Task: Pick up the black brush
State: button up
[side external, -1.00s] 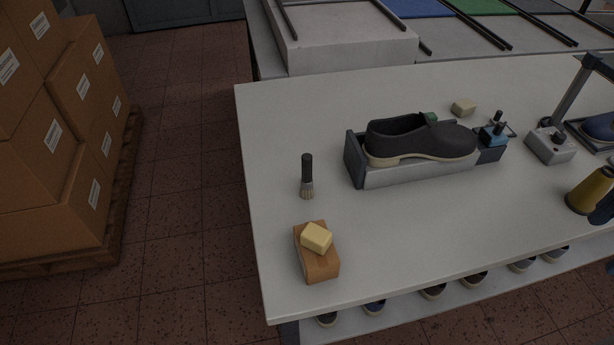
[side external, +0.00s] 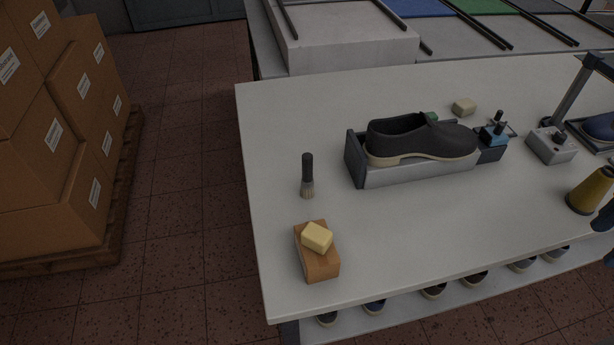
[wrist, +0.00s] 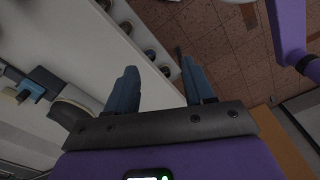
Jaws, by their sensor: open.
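The black brush (side external: 307,172) is on the white table in the side view, left of the shoe. Its dark handle points away from the camera's near side and its pale bristles are at the lower end. I cannot tell whether it stands or lies. My gripper (wrist: 158,82) shows in the wrist view as two blue fingers, spread apart with nothing between them. It is far from the brush, over the table's edge and the floor. The brush is not visible in the wrist view.
A dark shoe (side external: 420,138) sits in a grey holder (side external: 425,174). A yellow block (side external: 317,237) rests on a brown block (side external: 319,264) near the front left. A yellow cone (side external: 588,190) stands at right. The table (side external: 400,235) is clear around the brush.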

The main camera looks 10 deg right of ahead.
jog(key=m+t+y, duration=0.4)
jog(key=t+y, duration=0.5)
send_near(312, 164)
jog(key=x, duration=1.3)
jog(key=shift+d, duration=0.1)
grip_shut()
